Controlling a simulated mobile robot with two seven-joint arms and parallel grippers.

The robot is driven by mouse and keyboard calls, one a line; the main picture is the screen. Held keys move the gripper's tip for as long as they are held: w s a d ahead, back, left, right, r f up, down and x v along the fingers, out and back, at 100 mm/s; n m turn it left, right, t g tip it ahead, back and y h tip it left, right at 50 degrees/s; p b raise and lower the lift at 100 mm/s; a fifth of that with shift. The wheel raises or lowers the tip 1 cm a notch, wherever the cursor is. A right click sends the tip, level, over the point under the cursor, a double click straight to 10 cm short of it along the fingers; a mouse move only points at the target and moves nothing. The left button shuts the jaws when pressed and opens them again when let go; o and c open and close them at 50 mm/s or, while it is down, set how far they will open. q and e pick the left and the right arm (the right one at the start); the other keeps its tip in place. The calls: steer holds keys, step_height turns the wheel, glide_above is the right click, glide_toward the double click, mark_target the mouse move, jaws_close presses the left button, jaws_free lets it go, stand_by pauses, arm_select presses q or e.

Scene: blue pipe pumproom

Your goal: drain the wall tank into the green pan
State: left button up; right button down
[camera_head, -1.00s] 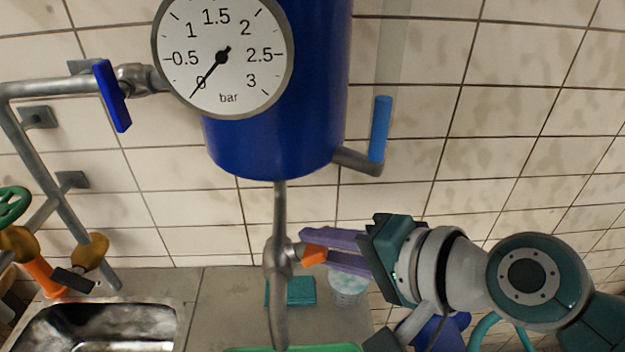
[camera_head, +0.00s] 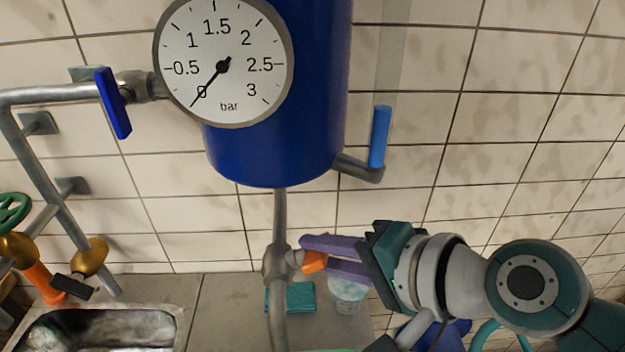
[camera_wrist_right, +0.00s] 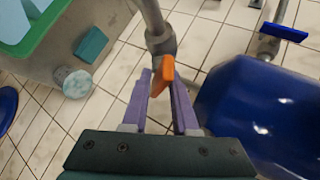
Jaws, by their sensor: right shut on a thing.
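The blue wall tank (camera_head: 275,130) hangs on the tiled wall, with a round gauge (camera_head: 223,95) whose needle points to 0. A grey drain pipe (camera_head: 280,215) runs down from it to a valve with an orange lever (camera_head: 314,262). My right gripper (camera_head: 318,258) has its purple fingers around the orange lever, shut on it. In the right wrist view the lever (camera_wrist_right: 163,74) sits between the fingertips. My left gripper is not in view.
A blue-handled valve (camera_head: 113,103) and a light-blue lever (camera_head: 380,137) flank the tank. A metal sink (camera_head: 95,330) is at lower left.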

steer(key=shift+f, duration=0.1)
steer(key=c, duration=0.9)
jaws_free()
steer(key=v, duration=1)
